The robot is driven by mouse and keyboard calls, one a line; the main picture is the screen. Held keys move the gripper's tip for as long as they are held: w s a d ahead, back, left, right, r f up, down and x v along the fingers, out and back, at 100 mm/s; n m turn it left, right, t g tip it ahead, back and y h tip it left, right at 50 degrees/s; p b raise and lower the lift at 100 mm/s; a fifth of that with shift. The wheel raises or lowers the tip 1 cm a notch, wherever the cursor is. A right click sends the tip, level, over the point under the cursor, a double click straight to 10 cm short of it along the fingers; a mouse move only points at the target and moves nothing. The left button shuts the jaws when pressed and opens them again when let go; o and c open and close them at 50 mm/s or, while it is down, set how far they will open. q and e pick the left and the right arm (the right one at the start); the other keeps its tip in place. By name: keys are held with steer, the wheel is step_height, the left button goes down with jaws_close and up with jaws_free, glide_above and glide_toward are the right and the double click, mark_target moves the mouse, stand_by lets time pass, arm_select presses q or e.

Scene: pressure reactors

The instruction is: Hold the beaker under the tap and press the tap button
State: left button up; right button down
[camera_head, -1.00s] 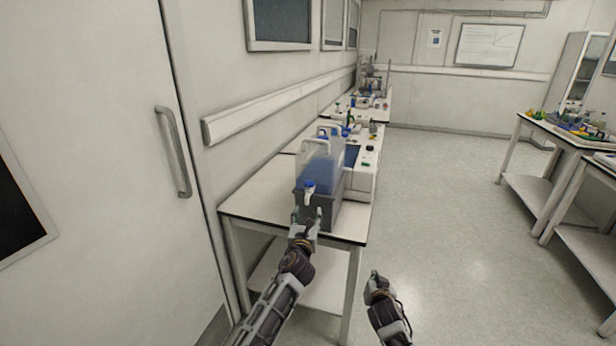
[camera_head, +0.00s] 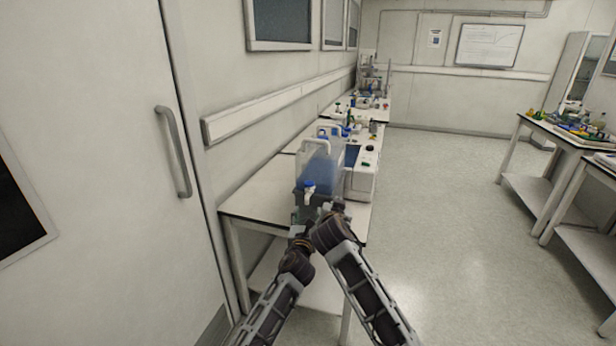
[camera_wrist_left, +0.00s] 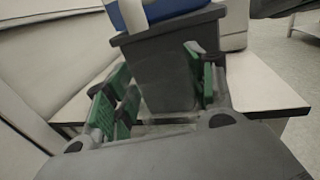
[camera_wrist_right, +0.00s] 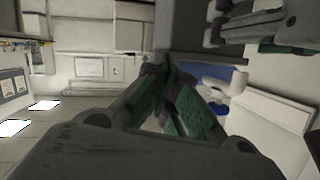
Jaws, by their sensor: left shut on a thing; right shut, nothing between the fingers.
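The clear canister of blue liquid (camera_head: 319,165) stands on a dark stand (camera_head: 313,197) on the near bench. Its white tap (camera_head: 308,194) has a blue button (camera_head: 309,184) on top. My left gripper (camera_wrist_left: 160,78) is shut on the clear beaker (camera_wrist_left: 166,118), which shows faintly between the green pads, in front of the stand and below the tap. My right gripper (camera_wrist_right: 164,76) is shut and empty. It is close to the tap, whose blue and white parts show beside its fingers in the right wrist view; I cannot tell whether it touches the button.
The bench top (camera_head: 262,195) left of the stand is clear. A door with a handle (camera_head: 174,152) is at the left. The floor to the right is free, with another bench (camera_head: 560,140) beyond.

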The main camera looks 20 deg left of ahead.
steer(key=s+a+r+h, duration=0.1)
steer(key=s+a+r, duration=0.2)
steer(key=a+r, duration=0.2)
steer(key=s+a+r+h, duration=0.1)
steer(key=s+a+r, duration=0.3)
steer(key=r, duration=0.5)
steer(key=shift+s+a+r+n+t, duration=0.3)
steer(key=shift+a+r+t, duration=0.1)
steer(key=shift+a, duration=0.15)
steer(key=shift+w, duration=0.15)
glide_above(310, 184)
steer(key=shift+f, duration=1.2)
steer(key=shift+s+a+f, duration=0.1)
steer(key=shift+s+f, duration=0.15)
steer(key=shift+f, duration=0.8)
steer(key=shift+s+a+f, duration=0.1)
steer(key=shift+s+f, duration=0.1)
steer(key=shift+f, duration=0.8)
steer(key=shift+f, duration=0.1)
